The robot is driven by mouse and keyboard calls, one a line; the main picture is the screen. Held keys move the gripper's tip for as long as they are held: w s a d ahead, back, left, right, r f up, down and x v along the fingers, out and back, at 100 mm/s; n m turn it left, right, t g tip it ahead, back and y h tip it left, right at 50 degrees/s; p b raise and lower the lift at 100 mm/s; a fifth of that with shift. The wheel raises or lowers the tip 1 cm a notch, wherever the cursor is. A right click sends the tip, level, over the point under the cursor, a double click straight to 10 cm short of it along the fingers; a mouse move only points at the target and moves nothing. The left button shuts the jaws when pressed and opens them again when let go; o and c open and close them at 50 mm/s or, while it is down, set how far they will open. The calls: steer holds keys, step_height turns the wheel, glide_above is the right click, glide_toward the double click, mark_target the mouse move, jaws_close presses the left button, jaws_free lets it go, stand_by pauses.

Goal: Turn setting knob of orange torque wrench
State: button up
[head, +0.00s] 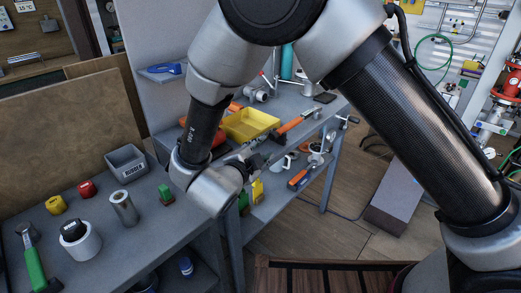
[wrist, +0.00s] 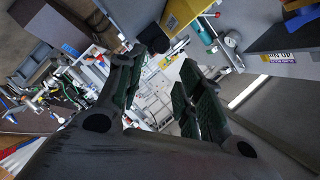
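A long tool with an orange grip (head: 290,127) lies on the grey workbench beside the yellow tray in the head view; it may be the orange torque wrench. Its setting knob is too small to make out. Another orange and blue tool (head: 298,179) lies on the lower shelf. My gripper (head: 255,160) is partly hidden behind my wrist in the head view, in front of the yellow tray. In the wrist view my gripper's two dark fingers (wrist: 160,92) stand well apart with nothing between them. I cannot make out the wrench there.
The yellow tray (head: 250,124) and a grey box (head: 126,163) stand on the bench. A grey block (head: 400,208) stands on the floor at right.

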mark_target(272, 134)
steer(key=w+m+h, duration=0.1)
steer(key=w, duration=0.1)
steer(key=w+d+m+g, duration=0.1)
steer(key=w, duration=0.1)
steer(key=shift+d+r+h, duration=0.1)
steer(key=shift+d+h, duration=0.1)
steer(key=shift+h, duration=0.2)
steer(key=w+n+g, duration=0.1)
steer(key=n, duration=0.1)
steer(key=a+n+g+h, duration=0.1)
steer(key=w+a+r+n+g, duration=0.1)
steer(key=n, duration=0.1)
steer(key=shift+w+a+n+h, duration=0.25)
steer(key=shift+w+n+h, duration=0.05)
steer(key=shift+s+a+n, duration=0.1)
steer(key=shift+a+n, duration=0.2)
steer(key=shift+n, duration=0.5)
steer(key=shift+s+n, duration=0.15)
steer(key=shift+n, duration=1.05)
steer(key=shift+d+n, duration=0.1)
steer(key=shift+n, duration=0.2)
steer(key=x, duration=0.7)
steer(key=shift+w+d+f, duration=0.15)
steer(key=shift+w+f, duration=0.05)
steer(key=shift+w, duration=0.05)
steer(key=c, duration=0.7)
